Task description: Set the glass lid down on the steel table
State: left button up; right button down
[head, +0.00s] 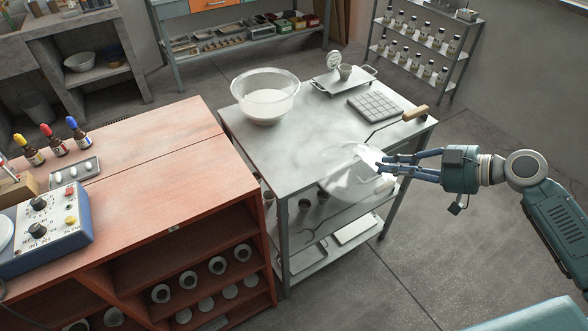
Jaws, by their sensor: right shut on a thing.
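The glass lid (346,182) is a clear, faintly visible disc in the head view. My right gripper (382,162) is shut on it at its right side. The lid overlaps the front right edge of the steel table (270,165) in the picture. It looks tilted, and I cannot tell whether it touches the table. The lid's outline is hard to make out against the table and lower shelf. My left gripper is not in view.
The tabletop's front middle is clear. A reddish wooden bench (150,185) adjoins on the left.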

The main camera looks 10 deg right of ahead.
jog(key=shift+w+a+r, duration=0.2)
jog(key=shift+w+a, duration=0.05)
jog(key=shift+w, duration=0.2)
jog(key=w+a, duration=0.1)
jog(key=w, duration=0.1)
jog(key=w+a+p, duration=0.1)
jog(key=w+a, duration=0.1)
jog(key=shift+w+a, duration=0.3)
jog(key=shift+w, duration=0.05)
jog(key=p, duration=0.3)
send_over(329, 152)
jog(key=shift+w+f, duration=0.15)
jog(key=shift+w+a+f, duration=0.1)
jog(key=shift+a, duration=0.1)
notch_tip(329, 152, down, 4)
jog(key=shift+r+b, duration=0.2)
jog(key=shift+b, duration=0.85)
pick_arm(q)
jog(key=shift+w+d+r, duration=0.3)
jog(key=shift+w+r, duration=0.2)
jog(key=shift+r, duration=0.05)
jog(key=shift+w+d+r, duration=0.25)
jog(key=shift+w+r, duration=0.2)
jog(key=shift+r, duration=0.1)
pick_arm(e)
jog(key=c, duration=1.8)
grip_release()
jog(key=shift+f, duration=0.1)
jog(key=shift+s+d, duration=0.15)
jog(key=shift+s, duration=0.05)
